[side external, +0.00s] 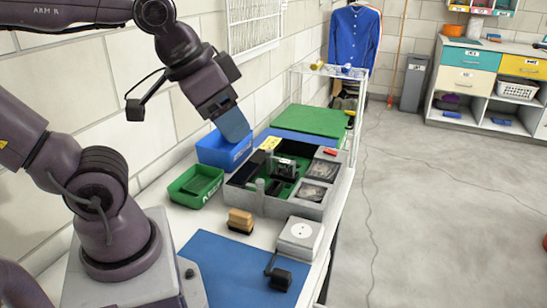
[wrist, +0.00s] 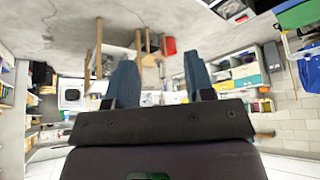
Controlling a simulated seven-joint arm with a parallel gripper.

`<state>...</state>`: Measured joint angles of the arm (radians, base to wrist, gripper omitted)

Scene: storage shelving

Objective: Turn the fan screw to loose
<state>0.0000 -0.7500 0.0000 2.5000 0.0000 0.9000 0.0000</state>
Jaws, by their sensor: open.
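The fan screw is too small to make out in either view. An open grey case (side external: 276,206) with green board and dark parts inside stands on the bench in the side view. A small dark and silver block (side external: 286,168) sits inside it; I cannot tell if it is the fan. My gripper (side external: 235,128) is above and to the left of the case, over the blue bin, apart from the case. In the wrist view its two blue fingers (wrist: 159,70) stand apart with nothing between them. That view looks out across the room.
A blue bin (side external: 224,150) and a green bin (side external: 195,186) stand left of the case. A wood-coloured brush-like block (side external: 240,220), a white square device (side external: 300,237) and a black object (side external: 279,277) on a blue mat (side external: 225,268) are in front. A clear stand (side external: 357,105) rises behind.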

